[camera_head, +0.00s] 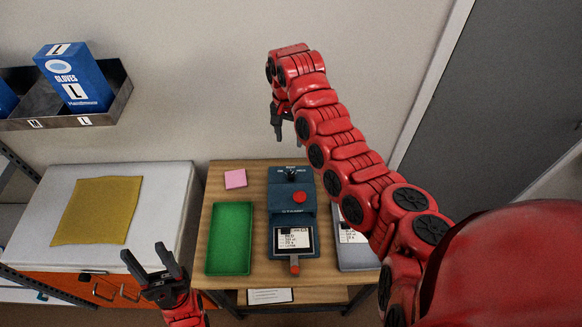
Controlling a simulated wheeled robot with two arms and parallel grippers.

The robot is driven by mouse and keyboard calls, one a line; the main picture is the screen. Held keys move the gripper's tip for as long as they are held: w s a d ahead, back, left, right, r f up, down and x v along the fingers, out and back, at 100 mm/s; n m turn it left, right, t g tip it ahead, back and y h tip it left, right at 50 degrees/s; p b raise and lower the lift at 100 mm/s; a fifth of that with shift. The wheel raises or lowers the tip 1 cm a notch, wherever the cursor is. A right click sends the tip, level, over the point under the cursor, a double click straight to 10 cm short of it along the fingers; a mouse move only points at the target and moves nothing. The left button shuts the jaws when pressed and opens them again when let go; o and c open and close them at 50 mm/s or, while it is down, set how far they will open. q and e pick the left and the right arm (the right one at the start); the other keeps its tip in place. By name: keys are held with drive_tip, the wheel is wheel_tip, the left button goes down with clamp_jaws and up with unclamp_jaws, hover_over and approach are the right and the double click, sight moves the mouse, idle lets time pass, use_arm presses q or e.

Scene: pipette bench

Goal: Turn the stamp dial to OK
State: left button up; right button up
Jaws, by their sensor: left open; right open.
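A dark blue stamp machine (278,217) stands on a small wooden table. Its black stamp dial (291,174) is at the far end, with small white lettering around it too small to read, so I cannot tell its setting. A red button (299,197) sits nearer. A printed card (294,239) lies at the machine's front. My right gripper (286,136) is open and empty, pointing down, in the picture above the dial and apart from it. My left gripper (154,264) is open and empty, left of the table's front, away from the machine.
A green tray (230,238) stands left of the machine and a grey tray with a card (358,262) right of it, partly behind my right arm. A pink note (235,178) lies at the back left. A white cabinet with a yellow cloth (97,210) is further left.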

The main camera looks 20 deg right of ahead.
drive_tip(key=b, duration=0.3)
approach(291, 174)
drive_tip(key=f+p, duration=0.1)
drive_tip(key=f, duration=0.2)
drive_tip(key=f+p, duration=0.1)
drive_tip(key=f, duration=0.2)
drive_tip(key=shift+s+d+f, duration=0.1)
drive_tip(key=shift+s+f, duration=0.1)
drive_tip(key=shift+f, duration=1.25)
clamp_jaws()
